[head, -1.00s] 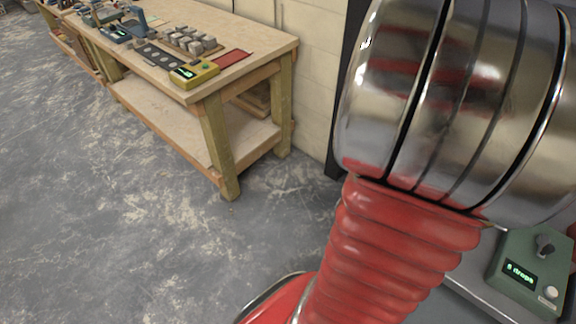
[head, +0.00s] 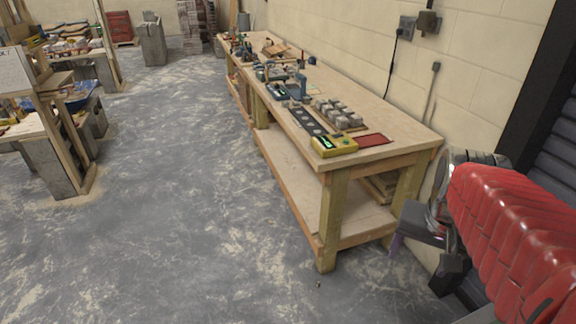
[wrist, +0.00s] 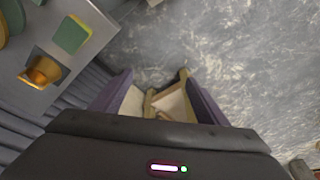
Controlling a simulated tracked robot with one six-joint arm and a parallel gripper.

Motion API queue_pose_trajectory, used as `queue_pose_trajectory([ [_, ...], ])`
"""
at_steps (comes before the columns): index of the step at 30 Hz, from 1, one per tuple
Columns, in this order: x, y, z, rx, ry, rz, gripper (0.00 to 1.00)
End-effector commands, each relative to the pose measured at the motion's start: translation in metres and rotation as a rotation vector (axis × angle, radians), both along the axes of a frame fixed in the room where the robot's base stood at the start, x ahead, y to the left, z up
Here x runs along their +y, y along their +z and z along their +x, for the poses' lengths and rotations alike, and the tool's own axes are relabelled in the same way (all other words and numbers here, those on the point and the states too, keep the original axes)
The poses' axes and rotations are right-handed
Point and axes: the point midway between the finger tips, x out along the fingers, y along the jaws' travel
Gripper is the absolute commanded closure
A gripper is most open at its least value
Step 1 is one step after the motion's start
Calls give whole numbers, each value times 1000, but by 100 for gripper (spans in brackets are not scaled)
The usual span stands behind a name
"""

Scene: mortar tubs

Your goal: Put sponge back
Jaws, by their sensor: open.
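A sponge-like block (wrist: 72,34), green on top with yellow edges, lies on a grey surface (wrist: 30,92) at the upper left of the wrist view. It looks like the sponge. My gripper (wrist: 163,95) is open, with its two purple-lined fingers apart. Only the wooden bench and floor, farther off, show between them, and no object is held. The sponge is to the left of the fingers and apart from them. In the head view my gripper (head: 420,250) hangs at the right, beside the near end of the bench. The sponge does not show there.
A copper-coloured cup (wrist: 40,72) stands near the sponge. A long wooden bench (head: 405,135) runs along the wall, with a yellow device (head: 335,145), a red mat (head: 374,140) and grey blocks on it. Open concrete floor (head: 180,200) lies left of the bench.

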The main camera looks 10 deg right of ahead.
Motion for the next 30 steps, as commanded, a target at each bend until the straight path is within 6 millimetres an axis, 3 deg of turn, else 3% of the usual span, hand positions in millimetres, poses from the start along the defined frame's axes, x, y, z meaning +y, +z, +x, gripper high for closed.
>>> queue_pose_trajectory([
  [1, 16, 3, 3, -16, 54, -11, 32],
  [9, 88, 13, 6, -95, 310, -60, 32],
  [18, 156, 17, -6, -186, 575, -98, 32],
  [23, 172, 18, -11, -212, 644, -106, 32],
  [30, 174, 18, -12, -214, 651, -107, 32],
])
